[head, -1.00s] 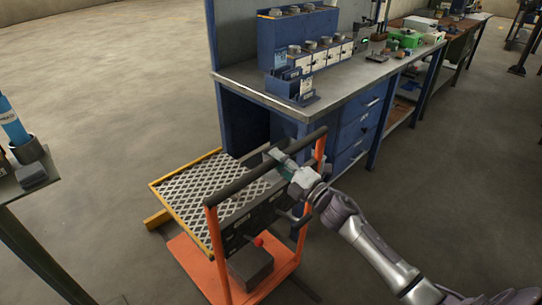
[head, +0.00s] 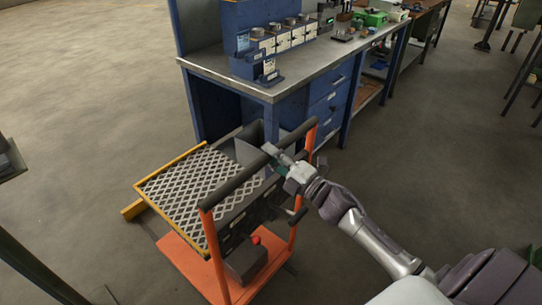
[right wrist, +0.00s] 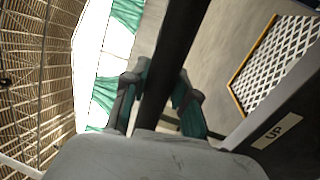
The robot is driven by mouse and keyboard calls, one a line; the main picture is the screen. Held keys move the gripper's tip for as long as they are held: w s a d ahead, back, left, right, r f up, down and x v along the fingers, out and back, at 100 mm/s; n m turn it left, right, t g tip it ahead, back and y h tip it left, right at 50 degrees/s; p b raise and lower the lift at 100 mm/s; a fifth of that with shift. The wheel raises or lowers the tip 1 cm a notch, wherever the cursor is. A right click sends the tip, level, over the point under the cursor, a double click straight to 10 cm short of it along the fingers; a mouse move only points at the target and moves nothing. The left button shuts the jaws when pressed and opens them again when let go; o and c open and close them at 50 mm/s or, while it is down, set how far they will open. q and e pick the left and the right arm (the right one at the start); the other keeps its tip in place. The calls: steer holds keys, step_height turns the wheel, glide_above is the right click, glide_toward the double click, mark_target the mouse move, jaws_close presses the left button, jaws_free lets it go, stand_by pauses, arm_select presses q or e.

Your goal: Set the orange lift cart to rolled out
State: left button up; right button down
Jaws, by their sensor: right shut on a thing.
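The orange lift cart (head: 301,190) stands in front of the blue workbench, with an orange frame, a dark push bar (head: 232,184) and a yellow-edged mesh platform (head: 190,192). My right gripper (head: 276,160) is shut around the push bar, near its right end. In the right wrist view the dark bar (right wrist: 178,50) runs between the green-padded fingers (right wrist: 160,85). A label reading "UP" (right wrist: 274,131) and part of the platform show there too. The wheels are mostly hidden. My left gripper is not in view.
The blue workbench (head: 290,88) stands just behind the cart, with drawers and small items on top. More benches run off to the upper right. A dark table edge (head: 12,160) shows at the far left. Open concrete floor lies left and right.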

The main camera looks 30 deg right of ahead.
steer(key=c, duration=1.3)
jaws_free()
steer(key=shift+d+r, duration=0.1)
steer(key=shift+r, duration=0.05)
steer(key=o, duration=0.4)
steer(key=shift+s+d, duration=0.1)
steer(key=shift+s, duration=0.05)
steer(key=v, duration=1.2)
